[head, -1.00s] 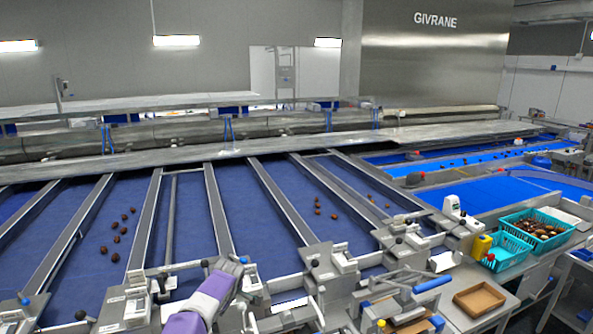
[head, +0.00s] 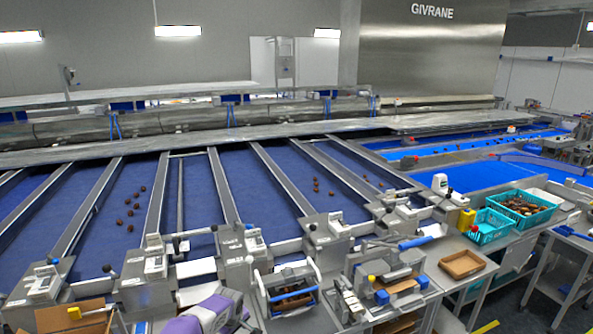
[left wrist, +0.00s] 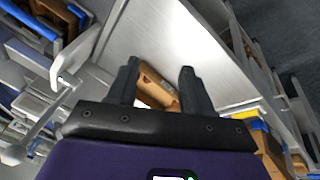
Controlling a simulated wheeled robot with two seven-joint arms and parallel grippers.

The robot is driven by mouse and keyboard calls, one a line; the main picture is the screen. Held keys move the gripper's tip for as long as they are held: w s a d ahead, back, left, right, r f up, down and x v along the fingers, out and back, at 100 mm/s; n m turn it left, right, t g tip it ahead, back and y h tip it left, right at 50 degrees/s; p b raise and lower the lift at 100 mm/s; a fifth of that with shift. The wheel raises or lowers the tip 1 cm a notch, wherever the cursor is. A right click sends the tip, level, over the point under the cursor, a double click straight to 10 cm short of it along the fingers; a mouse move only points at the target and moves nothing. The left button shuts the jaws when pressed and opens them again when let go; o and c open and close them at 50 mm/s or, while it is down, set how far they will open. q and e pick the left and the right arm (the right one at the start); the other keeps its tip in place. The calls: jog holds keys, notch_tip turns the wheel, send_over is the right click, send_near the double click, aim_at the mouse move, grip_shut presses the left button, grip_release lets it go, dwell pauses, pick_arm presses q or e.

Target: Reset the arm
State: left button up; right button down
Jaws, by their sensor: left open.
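My left arm's purple and grey end (head: 205,314) shows at the bottom edge of the head view, in front of the sorting lanes; its fingertips are not clear there. In the left wrist view my left gripper (left wrist: 158,80) is open, with its two dark fingers apart. A brown piece (left wrist: 155,88) shows beyond and between the fingers, over a pale metal surface; I cannot tell that anything is held. My right gripper is not in view.
Blue lanes (head: 203,195) carry several dark dates. Grey stations line their near edge, close to my left arm. A brown tray (head: 462,264), a yellow item (head: 466,219) and teal baskets (head: 490,226) stand on the right bench. Boxes and blue-edged shelves surround the left wrist.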

pick_arm(q)
jog(key=s+d+f+m+g+h+b, duration=0.1)
jog(key=s+d+f+m+h+b, duration=0.15)
jog(key=s+f, duration=0.65)
jog(key=s+d+f+m+g+h+b, duration=0.1)
jog(key=s+d+f+m+b, duration=0.15)
jog(key=s+f, duration=0.7)
jog(key=s+d+f+b, duration=0.1)
jog(key=s+f, duration=0.2)
jog(key=s, duration=0.4)
jog(key=s+d+f+m+h+b, duration=0.1)
jog(key=s+f+b, duration=0.1)
jog(key=s, duration=0.5)
jog(key=s+d+f+m+g+b, duration=0.1)
jog(key=s+f, duration=0.3)
jog(key=s, duration=0.4)
jog(key=shift+d+b, duration=0.6)
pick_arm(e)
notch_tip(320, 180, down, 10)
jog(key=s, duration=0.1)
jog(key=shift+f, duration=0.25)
